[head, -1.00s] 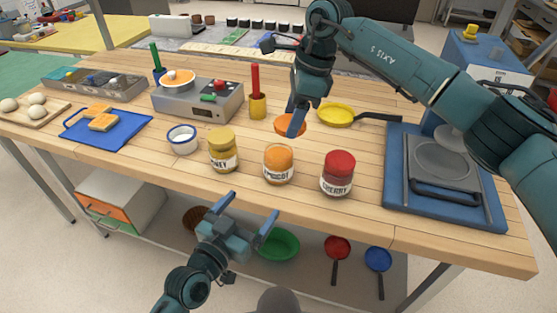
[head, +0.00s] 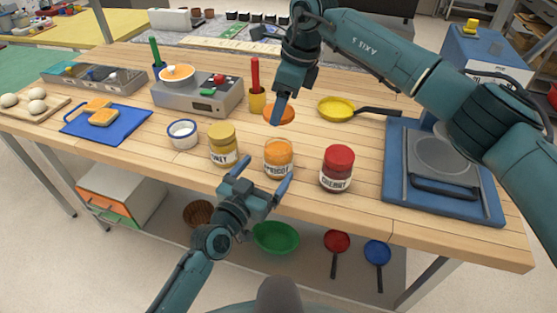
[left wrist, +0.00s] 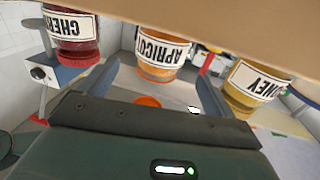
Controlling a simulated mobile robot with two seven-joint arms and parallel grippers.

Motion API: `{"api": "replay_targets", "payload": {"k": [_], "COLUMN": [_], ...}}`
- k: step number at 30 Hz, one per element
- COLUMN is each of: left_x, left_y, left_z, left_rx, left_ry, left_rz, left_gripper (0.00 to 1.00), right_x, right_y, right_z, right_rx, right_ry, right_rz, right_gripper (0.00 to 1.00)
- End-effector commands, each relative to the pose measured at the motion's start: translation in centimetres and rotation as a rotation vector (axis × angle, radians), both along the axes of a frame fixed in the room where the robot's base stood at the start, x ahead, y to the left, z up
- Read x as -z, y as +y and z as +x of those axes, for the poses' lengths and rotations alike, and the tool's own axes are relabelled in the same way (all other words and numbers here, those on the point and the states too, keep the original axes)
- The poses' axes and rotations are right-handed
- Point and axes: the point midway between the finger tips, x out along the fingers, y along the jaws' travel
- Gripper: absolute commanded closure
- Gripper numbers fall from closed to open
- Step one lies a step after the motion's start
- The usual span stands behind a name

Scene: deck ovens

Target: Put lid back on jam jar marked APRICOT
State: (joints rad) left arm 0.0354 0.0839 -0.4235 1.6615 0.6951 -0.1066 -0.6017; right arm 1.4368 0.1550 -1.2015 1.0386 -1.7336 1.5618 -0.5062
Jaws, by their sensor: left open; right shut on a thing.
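The APRICOT jar (head: 279,153), orange with a white label, stands upright on the wooden table between the two other jars. In the left wrist view it appears upside down (left wrist: 162,52), between my finger lines. My left gripper (head: 268,168) is open at the table's front edge, its fingers pointing at this jar; contact is not visible. My right gripper (head: 278,106) is shut on the orange lid (head: 284,117), behind the jar. The lid also shows in the left wrist view (left wrist: 148,101). Its exact height above the table is hard to tell.
The HONEY jar (head: 223,146) stands left of the APRICOT jar and the red-topped CHERRY jar (head: 337,168) right. A white-blue bowl (head: 183,135), yellow pan (head: 336,108) and blue press (head: 440,180) are around them.

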Motion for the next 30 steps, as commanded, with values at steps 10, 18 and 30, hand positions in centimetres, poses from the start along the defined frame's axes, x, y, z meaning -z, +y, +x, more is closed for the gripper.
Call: {"api": "replay_targets", "payload": {"k": [10, 18, 30], "left_x": [-0.1, 0.0, 0.0], "left_y": [-2.7, -3.1, -3.1], "left_z": [4.9, 5.8, 5.8], "left_rx": [0.001, 0.001, 0.0], "left_ry": [0.0, 0.0, 0.0], "left_rz": [-0.001, 0.0, -0.001], "left_gripper": [0.1, 0.1, 0.26], "right_x": [0.0, 0.0, 0.0], "right_y": [0.0, 0.0, 0.0], "right_z": [0.0, 0.0, 0.0], "right_rx": [-0.001, -0.001, -0.001], "right_ry": [0.0, 0.0, 0.0], "right_rz": [0.0, 0.0, 0.0], "right_gripper": [0.62, 0.62, 0.62]}}
